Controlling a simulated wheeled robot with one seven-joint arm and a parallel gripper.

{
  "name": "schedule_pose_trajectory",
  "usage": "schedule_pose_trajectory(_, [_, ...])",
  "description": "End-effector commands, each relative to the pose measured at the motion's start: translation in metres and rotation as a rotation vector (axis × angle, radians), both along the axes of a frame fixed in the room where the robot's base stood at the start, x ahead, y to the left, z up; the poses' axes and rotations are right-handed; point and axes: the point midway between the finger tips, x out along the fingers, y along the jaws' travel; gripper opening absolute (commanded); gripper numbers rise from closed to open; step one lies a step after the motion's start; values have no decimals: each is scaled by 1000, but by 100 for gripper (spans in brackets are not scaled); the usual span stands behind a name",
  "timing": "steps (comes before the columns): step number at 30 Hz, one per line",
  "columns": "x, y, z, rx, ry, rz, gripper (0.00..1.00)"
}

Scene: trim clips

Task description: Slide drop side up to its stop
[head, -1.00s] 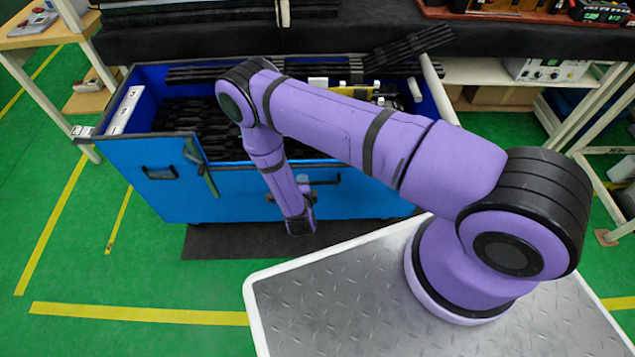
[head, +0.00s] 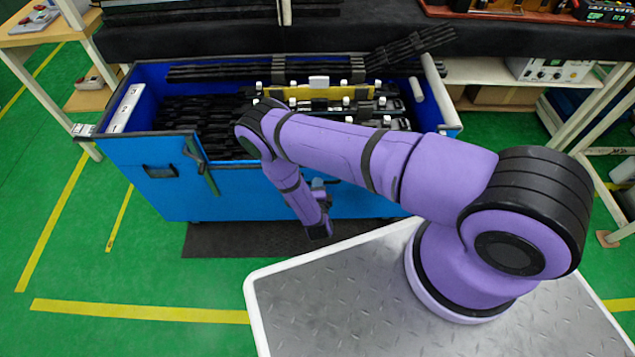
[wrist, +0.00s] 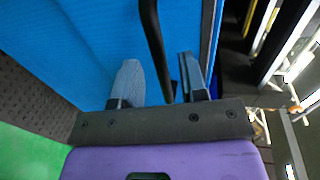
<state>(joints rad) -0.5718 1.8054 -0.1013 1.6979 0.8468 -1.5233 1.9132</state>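The drop side (head: 260,195) is the blue front panel of the large blue crate. Its top edge sits lower than the fixed front section to its left. In the wrist view the blue panel (wrist: 75,45) fills the upper left. A black bar handle (wrist: 156,45) stands out from it. My gripper (wrist: 160,82) has its two fingers apart, one on each side of the handle, with visible gaps, so it is open. In the head view my gripper (head: 319,190) is at the front of the drop side, partly hidden behind my purple wrist.
The crate (head: 150,150) holds black slatted parts and a yellow strip (head: 310,93) with white clips. A black-covered bench (head: 210,38) stands behind it. A dark mat (head: 270,240) lies in front. Green floor is clear at left.

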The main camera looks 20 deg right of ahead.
Motion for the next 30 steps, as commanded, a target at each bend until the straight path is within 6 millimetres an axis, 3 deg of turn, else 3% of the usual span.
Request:
schedule_pose_trajectory(6, [21, -7, -5, -1, -1, -1, 39])
schedule_pose_trajectory(17, [26, -9, -6, -1, 0, -1, 39])
schedule_pose_trajectory(23, [25, -9, -6, -1, 0, -1, 0])
schedule_pose_trajectory(30, [25, -8, -4, 0, 0, -1, 0])
